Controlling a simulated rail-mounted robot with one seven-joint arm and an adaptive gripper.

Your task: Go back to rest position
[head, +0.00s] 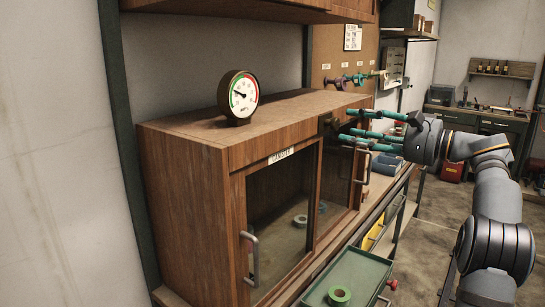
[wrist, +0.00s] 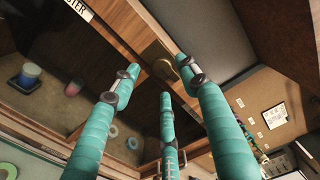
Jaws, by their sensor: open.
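My gripper (head: 352,125) is at the right in the head view, in front of the upper right part of the wooden cabinet (head: 185,190). Its three teal-wrapped fingers are spread, with nothing between them. They also fill the middle of the wrist view (wrist: 160,74). A small dark brass fitting (head: 328,124) on the cabinet front is close to the fingertips. It shows beyond them in the wrist view (wrist: 188,70); I cannot tell whether they touch it.
A round gauge (head: 243,96) stands on the cabinet top. Two glazed doors have metal handles (head: 251,258); a tape roll (head: 300,221) shows behind the glass. A green tray (head: 362,271) with a green roll (head: 339,295) juts out below. Open floor (head: 430,225) lies to the right.

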